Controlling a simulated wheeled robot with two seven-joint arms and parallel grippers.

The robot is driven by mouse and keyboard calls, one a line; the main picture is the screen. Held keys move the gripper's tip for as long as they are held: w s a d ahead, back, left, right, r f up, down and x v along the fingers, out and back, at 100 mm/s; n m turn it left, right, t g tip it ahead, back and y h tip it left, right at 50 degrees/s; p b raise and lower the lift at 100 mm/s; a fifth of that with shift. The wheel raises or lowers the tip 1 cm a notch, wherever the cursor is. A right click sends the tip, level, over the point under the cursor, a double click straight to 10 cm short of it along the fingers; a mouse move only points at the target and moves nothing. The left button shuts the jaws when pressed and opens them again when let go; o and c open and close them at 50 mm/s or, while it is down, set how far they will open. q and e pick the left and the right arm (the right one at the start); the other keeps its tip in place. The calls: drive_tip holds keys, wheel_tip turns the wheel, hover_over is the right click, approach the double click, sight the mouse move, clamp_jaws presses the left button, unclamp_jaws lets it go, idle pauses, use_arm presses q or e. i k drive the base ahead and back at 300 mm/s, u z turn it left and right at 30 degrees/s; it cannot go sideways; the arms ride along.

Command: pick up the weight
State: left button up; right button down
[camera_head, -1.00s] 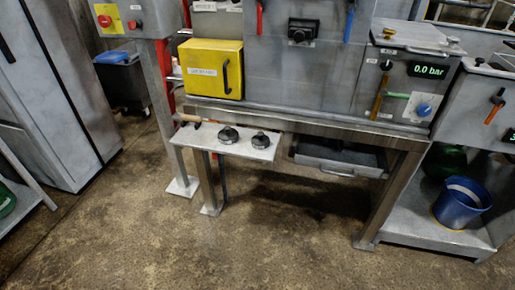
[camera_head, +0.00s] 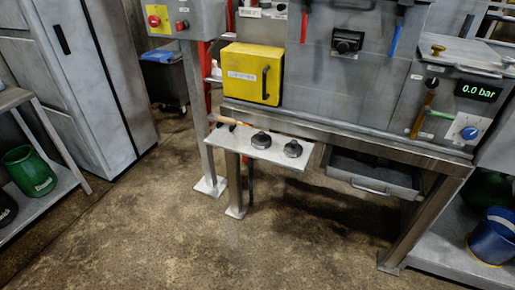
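Two dark round weights with knobs on top sit on a small pale shelf (camera_head: 225,140) at the front left of the machine. The left weight (camera_head: 261,140) stands near the shelf's middle. The right weight (camera_head: 293,149) stands closer to its right end. A thin tool with a wooden handle (camera_head: 228,121) lies at the shelf's back left. Neither of my grippers is in view.
A yellow box (camera_head: 251,74) is mounted above the shelf. An open drawer (camera_head: 375,174) hangs under the machine at right. A blue bucket (camera_head: 492,237) stands at lower right, a green bucket (camera_head: 29,171) at left. The floor in front is clear.

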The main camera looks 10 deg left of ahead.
sight(261, 140)
drive_tip(key=u, duration=0.55)
drive_tip(key=i, duration=1.1)
drive_tip(key=u, duration=0.6)
